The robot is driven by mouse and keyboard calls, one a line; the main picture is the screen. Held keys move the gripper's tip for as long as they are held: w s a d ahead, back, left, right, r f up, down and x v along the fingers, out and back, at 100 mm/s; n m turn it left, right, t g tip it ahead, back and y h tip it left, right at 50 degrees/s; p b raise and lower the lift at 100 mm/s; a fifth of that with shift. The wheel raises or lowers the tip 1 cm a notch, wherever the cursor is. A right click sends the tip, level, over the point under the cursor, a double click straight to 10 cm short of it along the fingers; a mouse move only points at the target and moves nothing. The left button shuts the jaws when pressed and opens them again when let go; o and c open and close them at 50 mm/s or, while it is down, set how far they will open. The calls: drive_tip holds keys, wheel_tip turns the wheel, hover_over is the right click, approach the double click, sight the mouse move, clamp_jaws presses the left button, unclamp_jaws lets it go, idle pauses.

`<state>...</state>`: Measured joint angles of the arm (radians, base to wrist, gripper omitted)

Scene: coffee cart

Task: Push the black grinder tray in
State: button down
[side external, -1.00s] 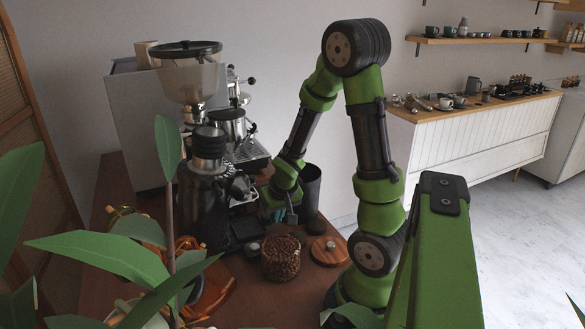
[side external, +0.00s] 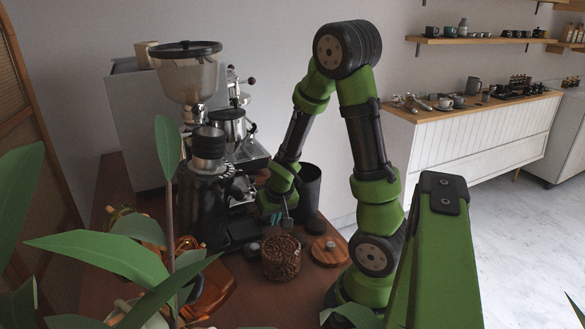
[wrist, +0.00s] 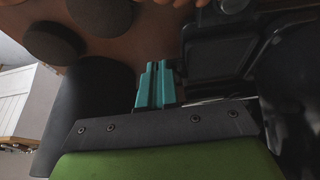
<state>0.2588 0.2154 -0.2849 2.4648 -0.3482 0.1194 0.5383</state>
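The black grinder (side external: 203,205) stands on the wooden counter at the left of the side view, with a clear hopper (side external: 187,75) above. The black grinder tray (side external: 240,234) lies low at its base, dark against dark parts, so how far it sticks out is hard to tell. In the wrist view the black tray (wrist: 214,57) is a flat rectangular shape right of my fingers. My gripper (wrist: 156,82) has its two teal fingers together, with nothing seen between them. Its tips appear close beside the tray's edge; contact is unclear. In the side view the fingertips are mostly hidden.
A jar of coffee beans (side external: 281,258) and a round wooden lid (side external: 329,250) stand in front of my gripper. A dark cylinder (side external: 308,187) stands behind it. The espresso machine (side external: 137,125) is behind the grinder. Plant leaves (side external: 125,265) cover the lower left of the side view.

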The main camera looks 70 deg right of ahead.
drive_tip(key=shift+s+d, duration=0.45)
drive_tip(key=shift+s, duration=0.05)
wheel_tip(320, 180, up, 7)
idle(0.6)
drive_tip(key=shift+w+a, duration=0.1)
